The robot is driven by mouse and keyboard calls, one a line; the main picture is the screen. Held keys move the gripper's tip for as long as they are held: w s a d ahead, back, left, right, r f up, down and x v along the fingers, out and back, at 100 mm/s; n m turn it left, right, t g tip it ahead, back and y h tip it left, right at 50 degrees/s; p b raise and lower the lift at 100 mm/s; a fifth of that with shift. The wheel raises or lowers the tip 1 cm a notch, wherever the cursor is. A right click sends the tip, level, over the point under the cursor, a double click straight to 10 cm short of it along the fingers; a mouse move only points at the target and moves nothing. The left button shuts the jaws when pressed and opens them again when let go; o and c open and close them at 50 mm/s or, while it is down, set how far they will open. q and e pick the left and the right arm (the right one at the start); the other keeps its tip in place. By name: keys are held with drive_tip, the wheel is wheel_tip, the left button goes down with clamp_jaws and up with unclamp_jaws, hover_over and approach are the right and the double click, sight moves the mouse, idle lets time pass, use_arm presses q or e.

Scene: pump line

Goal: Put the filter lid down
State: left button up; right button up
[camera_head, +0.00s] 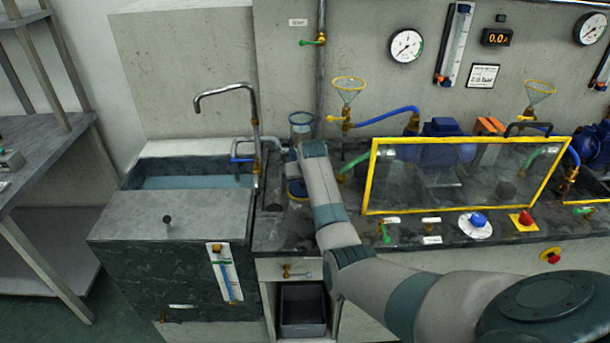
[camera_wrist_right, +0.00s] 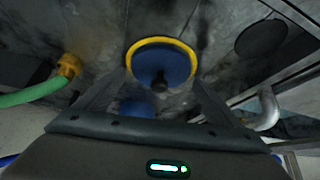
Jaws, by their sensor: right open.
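What looks like the filter lid is a blue disc with a yellow rim and a dark central knob (camera_wrist_right: 161,56), facing my right wrist camera. My right gripper (camera_wrist_right: 158,88) is open, with one finger on each side of the lid's near part. I cannot tell whether the fingers touch it. In the head view my right arm reaches over the bench between sink and pump line and mostly hides the gripper; a blue part (camera_head: 296,188) shows beside it. A clear cylinder with a blue rim (camera_head: 301,122) stands just behind. My left gripper is not in view.
A sink (camera_head: 180,172) with a tall tap is at left. A yellow-framed clear guard (camera_head: 465,178) stands to the right, with valves and a red knob (camera_head: 525,219) before it. A green hose (camera_wrist_right: 35,93) and a dark round patch (camera_wrist_right: 262,38) flank the disc in the wrist view.

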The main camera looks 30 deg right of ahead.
drive_tip(key=shift+s+a+r, duration=0.1)
drive_tip(key=shift+a+r, duration=0.15)
drive_tip(key=shift+r, duration=0.2)
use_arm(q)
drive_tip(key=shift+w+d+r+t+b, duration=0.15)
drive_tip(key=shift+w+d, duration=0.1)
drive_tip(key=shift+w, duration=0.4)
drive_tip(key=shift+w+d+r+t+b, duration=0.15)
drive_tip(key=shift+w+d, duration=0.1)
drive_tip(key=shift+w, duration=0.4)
use_arm(e)
drive_tip(key=v, duration=1.1)
drive_tip(key=shift+r, duration=0.2)
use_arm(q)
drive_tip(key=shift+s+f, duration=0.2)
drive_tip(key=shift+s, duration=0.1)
use_arm(e)
drive_tip(key=shift+d, duration=0.15)
